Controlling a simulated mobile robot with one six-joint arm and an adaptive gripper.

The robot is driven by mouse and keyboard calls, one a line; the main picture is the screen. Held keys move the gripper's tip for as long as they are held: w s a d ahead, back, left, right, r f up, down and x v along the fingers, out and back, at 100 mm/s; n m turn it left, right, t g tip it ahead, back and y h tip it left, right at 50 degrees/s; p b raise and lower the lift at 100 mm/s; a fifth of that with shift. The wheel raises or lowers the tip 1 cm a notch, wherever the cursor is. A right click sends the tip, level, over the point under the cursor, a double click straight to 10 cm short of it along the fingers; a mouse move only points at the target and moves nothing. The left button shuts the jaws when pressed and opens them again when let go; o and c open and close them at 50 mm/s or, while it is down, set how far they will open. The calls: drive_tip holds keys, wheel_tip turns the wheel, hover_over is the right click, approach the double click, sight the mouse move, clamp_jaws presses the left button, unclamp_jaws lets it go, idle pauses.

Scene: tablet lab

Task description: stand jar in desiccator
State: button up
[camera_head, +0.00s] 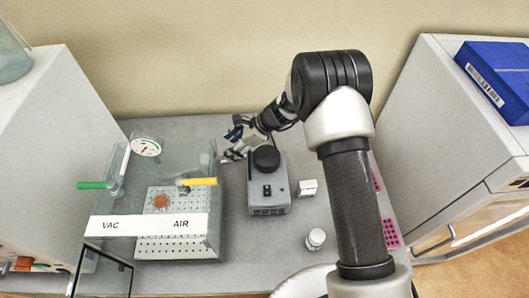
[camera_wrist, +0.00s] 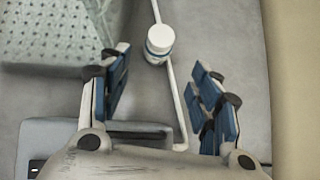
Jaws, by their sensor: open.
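The desiccator (camera_head: 215,236) is a clear box at the left with a perforated plate (camera_head: 150,246) inside; the plate also shows at the top left of the wrist view (camera_wrist: 45,30). My gripper (camera_head: 232,152) is open and empty at the back of the bench, between the desiccator and a grey device. In the wrist view its blue-padded fingers (camera_wrist: 165,100) stand wide apart. A small white-topped jar (camera_wrist: 159,40) with a blue band lies beyond the fingertips, between them in the picture. I cannot pick out this jar in the head view, around my gripper.
The grey device (camera_head: 268,190) has a black round top. A white block (camera_head: 307,188) and a white-capped container (camera_head: 316,238) stand right of it. The desiccator has a gauge (camera_head: 146,146), a green handle (camera_head: 95,185) and a yellow handle (camera_head: 200,181). A pale rod (camera_wrist: 174,88) crosses the wrist view.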

drive_tip(key=s+d+r+n+h, duration=0.1)
drive_tip(key=s+d+r+n, duration=0.25)
drive_tip(key=r, duration=0.45)
drive_tip(key=s+d+r+n+t+h, duration=0.1)
drive_tip(key=s+d+r+n, duration=0.3)
drive_tip(key=r, duration=0.4)
drive_tip(key=s+d+r+n+h, duration=0.1)
drive_tip(key=s+d+r+n, duration=0.3)
drive_tip(key=r, duration=0.4)
drive_tip(key=s+d+r+n+t+h, duration=0.1)
drive_tip(key=s+d+r+n+h, duration=0.1)
drive_tip(key=s+d, duration=0.6)
drive_tip(key=s+d+r+n+t+h, duration=0.2)
drive_tip(key=s+d+r+n+h, duration=0.1)
drive_tip(key=s+d, duration=0.5)
drive_tip(key=s+r+n, duration=0.1)
drive_tip(key=s, duration=0.1)
drive_tip(key=shift+s+t, duration=0.3)
drive_tip(key=shift+s, duration=0.1)
drive_tip(key=o, duration=0.3)
drive_tip(key=shift+s+d+n+h, duration=0.25)
drive_tip(key=shift+d+n+h, duration=0.05)
drive_tip(key=shift+d+n, duration=0.1)
